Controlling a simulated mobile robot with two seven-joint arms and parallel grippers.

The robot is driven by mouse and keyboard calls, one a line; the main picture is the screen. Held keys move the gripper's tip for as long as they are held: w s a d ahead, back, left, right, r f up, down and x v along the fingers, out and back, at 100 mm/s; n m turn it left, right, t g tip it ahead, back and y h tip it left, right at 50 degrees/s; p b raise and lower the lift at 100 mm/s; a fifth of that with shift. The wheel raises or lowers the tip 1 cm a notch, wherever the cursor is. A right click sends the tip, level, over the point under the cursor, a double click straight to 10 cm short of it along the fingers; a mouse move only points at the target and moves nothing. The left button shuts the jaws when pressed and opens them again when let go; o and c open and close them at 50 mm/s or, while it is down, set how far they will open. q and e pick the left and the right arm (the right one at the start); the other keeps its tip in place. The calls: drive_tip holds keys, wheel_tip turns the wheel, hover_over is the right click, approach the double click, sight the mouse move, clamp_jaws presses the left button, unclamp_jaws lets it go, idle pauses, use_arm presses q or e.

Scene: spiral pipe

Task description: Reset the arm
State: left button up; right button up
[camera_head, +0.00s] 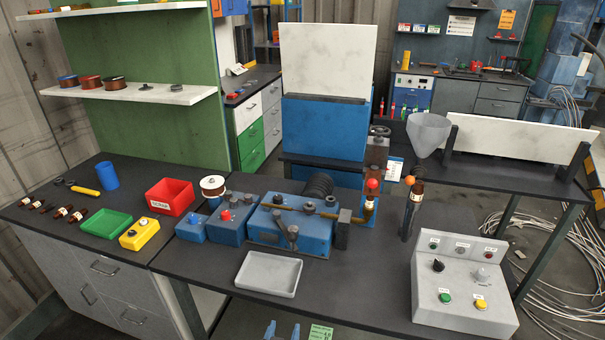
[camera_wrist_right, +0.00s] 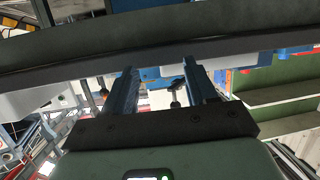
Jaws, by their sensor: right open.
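My right gripper (camera_head: 283,329) shows only as two blue fingertips at the bottom edge of the head view, in front of the near edge of the workbench (camera_head: 350,285). In the right wrist view its two fingers (camera_wrist_right: 160,72) stand apart with nothing between them. A dark, wide edge crosses that view beyond the fingertips; it looks like the bench edge. The rest of the right arm is out of the head view. My left gripper and arm are in neither view.
A grey tray (camera_head: 268,274) lies near the bench's front edge. Behind it stands a blue machine (camera_head: 290,225). A grey control box (camera_head: 463,287) with buttons is at the right. A red bin (camera_head: 170,196), a green tray (camera_head: 106,224) and a yellow box (camera_head: 139,233) are on the left.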

drive_tip(key=s+d+f+g+y+p, duration=0.15)
drive_tip(key=s+d+f+g, duration=0.25)
drive_tip(key=s+d+f, duration=0.4)
drive_tip(key=s+d+f+g+y+p, duration=0.15)
drive_tip(key=s+d+f+g, duration=0.35)
drive_tip(key=f, duration=0.5)
use_arm(q)
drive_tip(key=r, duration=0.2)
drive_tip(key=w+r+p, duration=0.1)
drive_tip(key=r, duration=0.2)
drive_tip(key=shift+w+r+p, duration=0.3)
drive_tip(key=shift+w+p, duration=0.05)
drive_tip(key=shift+p, duration=0.05)
use_arm(e)
drive_tip(key=s+d+m+g+y, duration=0.1)
drive_tip(key=s+d+g, duration=0.1)
drive_tip(key=s, duration=0.8)
drive_tip(key=s+d+f+m+g+y, duration=0.1)
drive_tip(key=s+g, duration=0.3)
drive_tip(key=s, duration=0.6)
drive_tip(key=shift+s+d+y, duration=0.25)
drive_tip(key=shift+d+y, duration=0.3)
drive_tip(key=shift+y, duration=0.05)
